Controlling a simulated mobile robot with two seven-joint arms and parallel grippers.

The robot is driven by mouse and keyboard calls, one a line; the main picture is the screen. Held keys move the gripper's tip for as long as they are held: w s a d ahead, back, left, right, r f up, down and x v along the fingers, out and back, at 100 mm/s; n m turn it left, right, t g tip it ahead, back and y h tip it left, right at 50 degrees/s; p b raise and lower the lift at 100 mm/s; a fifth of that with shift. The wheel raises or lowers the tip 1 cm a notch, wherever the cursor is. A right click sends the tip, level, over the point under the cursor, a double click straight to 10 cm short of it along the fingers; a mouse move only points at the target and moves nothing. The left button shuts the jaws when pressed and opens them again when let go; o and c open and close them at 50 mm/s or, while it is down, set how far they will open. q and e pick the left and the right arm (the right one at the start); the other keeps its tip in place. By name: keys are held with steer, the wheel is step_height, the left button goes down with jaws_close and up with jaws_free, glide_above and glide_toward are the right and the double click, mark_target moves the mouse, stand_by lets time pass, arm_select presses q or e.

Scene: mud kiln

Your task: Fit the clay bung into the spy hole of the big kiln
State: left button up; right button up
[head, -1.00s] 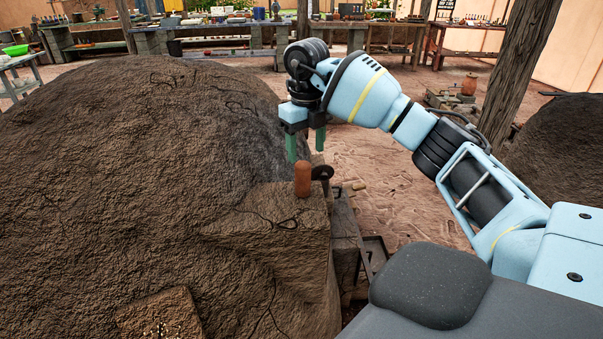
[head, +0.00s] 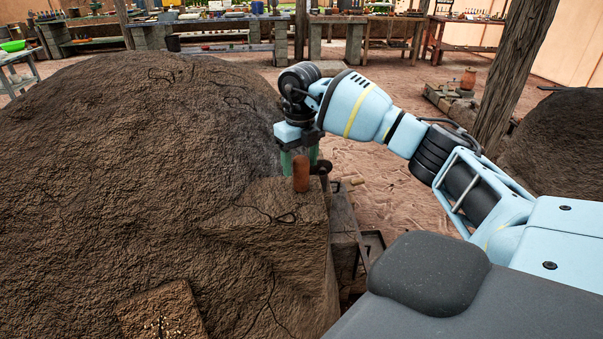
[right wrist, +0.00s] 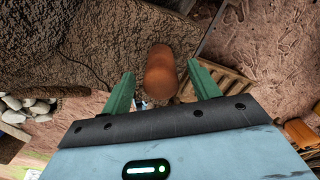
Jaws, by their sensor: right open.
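The clay bung (head: 301,173) is a reddish-brown, rounded cylinder standing upright on a block-like ledge (head: 275,225) at the right side of the big kiln (head: 140,170). My right gripper (head: 300,168) points down at it with its green fingers open. In the right wrist view the bung (right wrist: 161,72) lies between the two spread fingers (right wrist: 162,82), with a gap visible on each side. In the head view the bung hides part of the fingers. I cannot make out the spy hole in either view. My left gripper is not in view.
A dark round part (head: 323,167) sticks up just right of the bung, close to the right finger. A wooden post (head: 512,75) and another dark mound (head: 555,140) stand at the right. Laden benches line the back. Open dirt ground (head: 390,200) lies right of the kiln.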

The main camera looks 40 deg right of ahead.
steer(key=shift+f, duration=0.9)
steer(key=c, duration=1.2)
steer(key=shift+r, duration=0.25)
steer(key=shift+r, duration=0.25)
steer(key=r, duration=0.1)
steer(key=d+r, duration=0.1)
steer(key=shift+s+r, duration=0.15)
steer(key=shift+r, duration=0.15)
steer(key=s+d, duration=0.1)
steer(key=d, duration=0.3)
steer(key=s+d+r+b, duration=0.1)
steer(key=s+d, duration=0.1)
steer(key=d, duration=0.3)
steer(key=s+d+b, duration=0.1)
steer(key=s+d, duration=0.1)
steer(key=d, duration=0.3)
steer(key=shift+s+r, duration=0.25)
